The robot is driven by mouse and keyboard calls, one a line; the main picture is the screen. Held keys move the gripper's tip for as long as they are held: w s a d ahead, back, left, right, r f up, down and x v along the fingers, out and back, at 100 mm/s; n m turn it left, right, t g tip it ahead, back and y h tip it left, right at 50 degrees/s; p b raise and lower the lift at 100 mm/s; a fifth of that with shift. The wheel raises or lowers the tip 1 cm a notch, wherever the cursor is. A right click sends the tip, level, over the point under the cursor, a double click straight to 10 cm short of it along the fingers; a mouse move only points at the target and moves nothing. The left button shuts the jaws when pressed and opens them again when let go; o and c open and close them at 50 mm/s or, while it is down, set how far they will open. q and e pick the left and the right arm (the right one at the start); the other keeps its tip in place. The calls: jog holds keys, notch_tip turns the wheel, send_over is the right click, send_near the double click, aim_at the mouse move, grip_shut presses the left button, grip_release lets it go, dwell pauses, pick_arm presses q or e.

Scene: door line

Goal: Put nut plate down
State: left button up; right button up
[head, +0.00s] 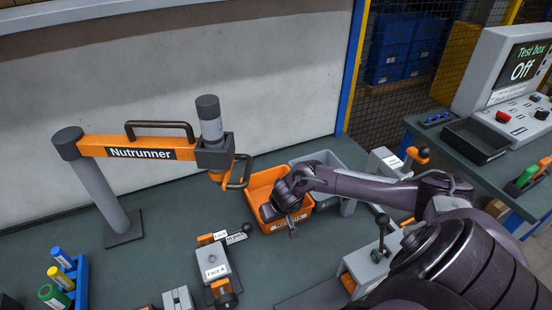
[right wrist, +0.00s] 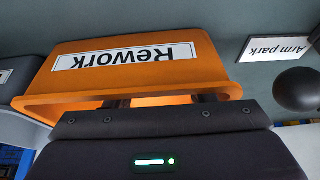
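I cannot make out a nut plate in either view. My right gripper (head: 284,212) is at the orange Rework bin (head: 266,183), its front end at the bin's opening and partly over the front rim. In the right wrist view the Rework bin (right wrist: 185,72) fills the middle, with its label upside down. The gripper's dark body hides most of the fingers (right wrist: 157,102) there, so neither their opening nor anything between them can be told. My left gripper is not in view.
A grey bin (head: 323,160) stands behind the orange one. The Nutrunner arm (head: 140,148) hangs to the left, its handle close to the bin. A fixture marked Face A (head: 214,264) stands in front. An Arm park sign (right wrist: 276,46) is near the gripper.

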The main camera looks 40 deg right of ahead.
jog(key=shift+r, duration=0.55)
jog(key=p+v, duration=0.1)
jog(key=v, duration=1)
jog(key=shift+s, duration=0.25)
jog(key=shift+a, duration=0.1)
